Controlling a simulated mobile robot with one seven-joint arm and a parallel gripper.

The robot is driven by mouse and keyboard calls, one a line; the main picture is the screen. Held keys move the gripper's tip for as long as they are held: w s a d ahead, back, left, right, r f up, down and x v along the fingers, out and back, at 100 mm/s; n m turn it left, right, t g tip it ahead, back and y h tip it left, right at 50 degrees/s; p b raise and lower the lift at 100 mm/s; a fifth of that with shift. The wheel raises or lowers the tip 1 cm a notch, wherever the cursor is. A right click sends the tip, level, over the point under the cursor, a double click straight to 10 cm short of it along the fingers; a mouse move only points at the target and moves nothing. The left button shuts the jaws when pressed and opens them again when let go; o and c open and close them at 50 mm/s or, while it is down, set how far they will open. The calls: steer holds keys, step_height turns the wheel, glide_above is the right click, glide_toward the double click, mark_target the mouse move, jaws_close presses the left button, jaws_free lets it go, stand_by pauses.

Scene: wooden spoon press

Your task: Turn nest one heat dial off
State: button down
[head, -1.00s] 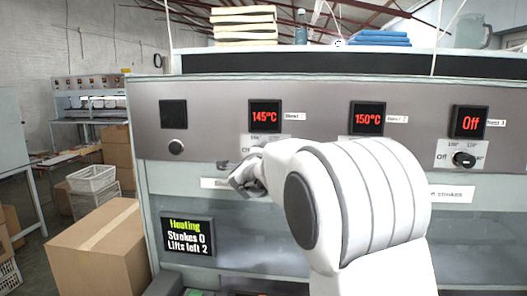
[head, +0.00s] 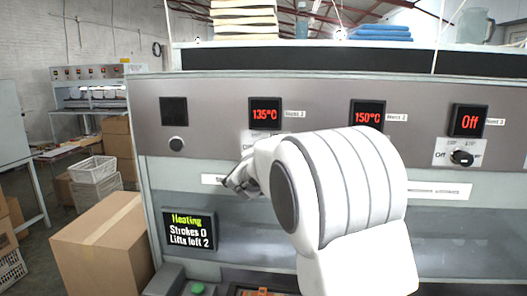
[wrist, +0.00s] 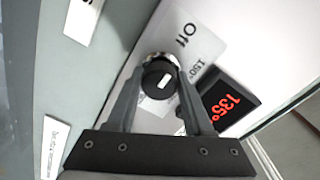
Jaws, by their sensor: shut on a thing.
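The nest one heat dial (wrist: 159,82) is a black knob with a white mark, seen close in the wrist view. My gripper (wrist: 159,62) is shut on it, with one finger on each side. The dial's plate (wrist: 205,42) shows "Off" and a partly hidden temperature mark. The nest one display (head: 265,113) reads 135°C in red, and it also shows in the wrist view (wrist: 230,102). In the head view my arm hides the dial, and the gripper shows dark at the arm's left end.
The nest two display (head: 367,115) reads 150°C; its dial is hidden behind my arm. The nest three display (head: 469,121) reads Off above its dial (head: 462,158). A status screen (head: 189,231) reads Heating, Strokes 0, Lifts left 2. A cardboard box (head: 100,245) stands left.

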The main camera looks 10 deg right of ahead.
stand_by(0.4)
steer(key=shift+c, duration=1.4)
jaws_free()
steer(key=b+v, duration=0.3)
steer(key=v, duration=1.4)
steer(key=shift+s, duration=0.25)
steer(key=shift+a, duration=0.1)
